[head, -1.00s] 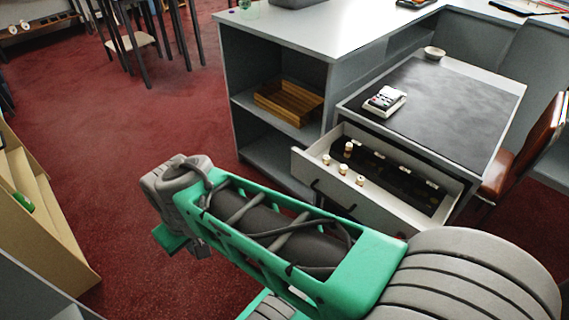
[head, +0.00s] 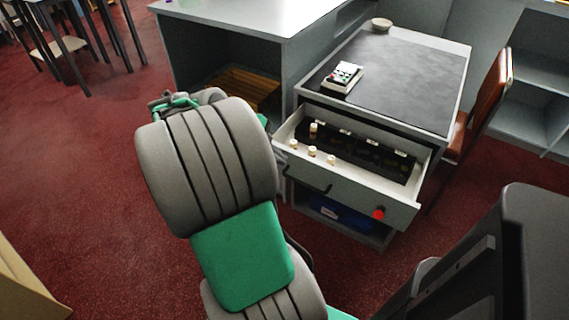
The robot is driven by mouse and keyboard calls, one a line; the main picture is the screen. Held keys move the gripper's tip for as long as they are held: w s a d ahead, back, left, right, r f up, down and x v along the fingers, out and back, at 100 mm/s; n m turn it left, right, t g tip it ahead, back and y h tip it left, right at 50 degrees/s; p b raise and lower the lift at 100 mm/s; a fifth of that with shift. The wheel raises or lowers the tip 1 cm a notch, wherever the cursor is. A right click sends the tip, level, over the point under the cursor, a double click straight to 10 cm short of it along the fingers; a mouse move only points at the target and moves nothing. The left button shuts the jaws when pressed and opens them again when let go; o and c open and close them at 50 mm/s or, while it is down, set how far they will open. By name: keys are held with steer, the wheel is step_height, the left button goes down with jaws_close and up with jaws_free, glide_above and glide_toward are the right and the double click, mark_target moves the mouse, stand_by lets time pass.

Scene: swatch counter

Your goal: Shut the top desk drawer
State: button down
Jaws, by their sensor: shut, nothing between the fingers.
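The top desk drawer (head: 345,183) stands pulled out from the desk (head: 452,88) with the dark top. Inside lie a dark divided tray (head: 360,152) and several small white-capped bottles (head: 312,151). My arm stands left of the drawer, its large grey joint in front of the low shelf unit. My gripper cannot be made out; the far end of my arm is mostly hidden behind that joint.
A calculator-like device (head: 342,77) and a small bowl (head: 381,24) are on the desk. A blue thing (head: 345,216) is in the open space under the drawer. A brown chair (head: 483,95) stands at the right. Red carpet (head: 100,170) is clear at left.

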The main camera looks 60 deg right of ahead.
steer(key=b+x, duration=0.1)
steer(key=x, duration=0.7)
steer(key=shift+s+d+f, duration=0.1)
steer(key=shift+f, duration=0.25)
